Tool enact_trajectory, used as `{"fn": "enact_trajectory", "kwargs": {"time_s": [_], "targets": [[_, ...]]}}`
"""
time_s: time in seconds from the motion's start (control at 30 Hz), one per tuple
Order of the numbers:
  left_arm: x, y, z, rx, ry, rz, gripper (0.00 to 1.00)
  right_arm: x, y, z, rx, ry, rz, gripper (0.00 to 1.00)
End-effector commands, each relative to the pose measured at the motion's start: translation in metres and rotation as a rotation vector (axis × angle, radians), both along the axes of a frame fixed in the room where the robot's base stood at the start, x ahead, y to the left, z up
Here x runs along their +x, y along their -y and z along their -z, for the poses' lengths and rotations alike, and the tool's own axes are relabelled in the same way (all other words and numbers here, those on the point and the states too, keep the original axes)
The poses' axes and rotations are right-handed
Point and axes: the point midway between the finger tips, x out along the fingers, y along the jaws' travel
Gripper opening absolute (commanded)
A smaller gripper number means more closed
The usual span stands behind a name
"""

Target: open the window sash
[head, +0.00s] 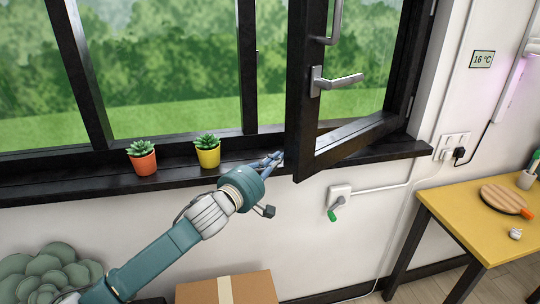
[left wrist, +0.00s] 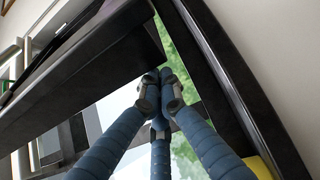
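The black-framed window sash (head: 304,110) stands ajar in the head view, swung into the room from its right side. Its lever handle (head: 338,82) sticks out to the right, roughly level. My left gripper (head: 278,157) is low at the sash's free left edge, just above the sill. In the left wrist view, the blue fingers of my left gripper (left wrist: 160,95) have their tips drawn together with nothing seen between them. The dark sash (left wrist: 85,75) lies close beside them at upper left; contact is unclear. My right gripper is out of view.
An orange pot (head: 143,162) and a yellow pot (head: 208,155) with succulents stand on the black sill (head: 80,185), left of my gripper. A cardboard box (head: 228,290) is below. A yellow table (head: 465,220) stands at right.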

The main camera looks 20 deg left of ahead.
Motion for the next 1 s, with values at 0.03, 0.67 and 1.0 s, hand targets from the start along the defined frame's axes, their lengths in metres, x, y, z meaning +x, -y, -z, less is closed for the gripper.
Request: {"fn": "enact_trajectory", "kwargs": {"time_s": [0.03, 0.67, 1.0], "targets": [[-0.011, 0.019, 0.001, -0.016, -0.003, 0.013, 0.00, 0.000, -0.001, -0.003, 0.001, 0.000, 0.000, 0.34], [-0.063, 0.093, 0.000, -0.001, -0.003, -0.004, 0.00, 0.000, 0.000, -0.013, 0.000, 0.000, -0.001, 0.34], [-0.061, 0.092, -0.001, -0.003, -0.004, -0.003, 0.00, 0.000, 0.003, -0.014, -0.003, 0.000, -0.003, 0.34]]}}
